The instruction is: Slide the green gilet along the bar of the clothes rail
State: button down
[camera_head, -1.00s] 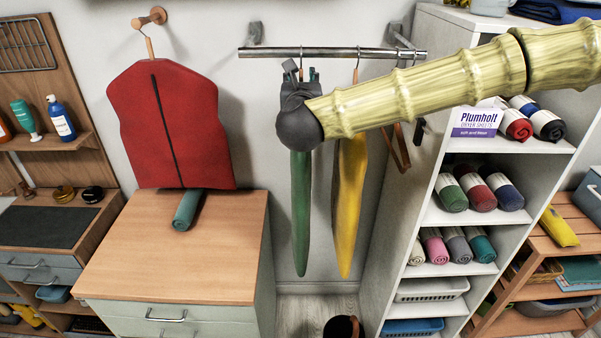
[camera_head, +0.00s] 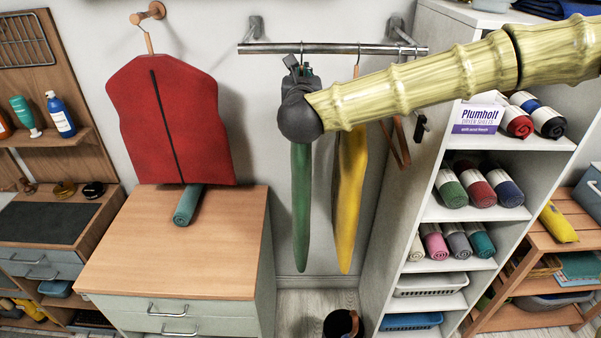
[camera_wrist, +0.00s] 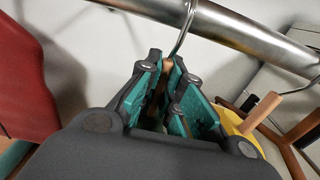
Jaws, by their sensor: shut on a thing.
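The green gilet (camera_head: 301,215) hangs edge-on from the clothes rail's bar (camera_head: 335,48), left of a yellow garment (camera_head: 349,205). My gripper (camera_head: 301,68) is at the top of the gilet, just below the bar, and its wrist hides the gilet's upper part. In the wrist view, my gripper (camera_wrist: 168,88) has its teal-padded fingers shut around the wooden neck of the gilet's hanger (camera_wrist: 167,66). The metal hook (camera_wrist: 184,32) rises from there over the bar, which also shows in the wrist view (camera_wrist: 250,38). The gilet's cloth is mostly hidden there.
The yellow garment and an empty wooden hanger (camera_head: 396,142) hang to the right. A shelf unit (camera_head: 455,215) with rolled towels stands farther right. A red garment (camera_head: 170,120) hangs on the wall at left, above a wooden-topped cabinet (camera_head: 170,250). The bar's left end is bare.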

jog(key=shift+r+b, duration=0.2)
jog(key=shift+b, duration=0.3)
jog(key=shift+a, duration=0.15)
jog(key=a+b, duration=0.2)
jog(key=a, duration=0.5)
jog(key=shift+a+b, duration=0.35)
jog(key=shift+b, duration=0.05)
dwell(1.2)
jog(key=shift+f+b, duration=0.15)
jog(key=shift+b, duration=0.45)
dwell(0.4)
jog(key=c, duration=1.5)
grip_release()
jog(key=shift+f, duration=0.1)
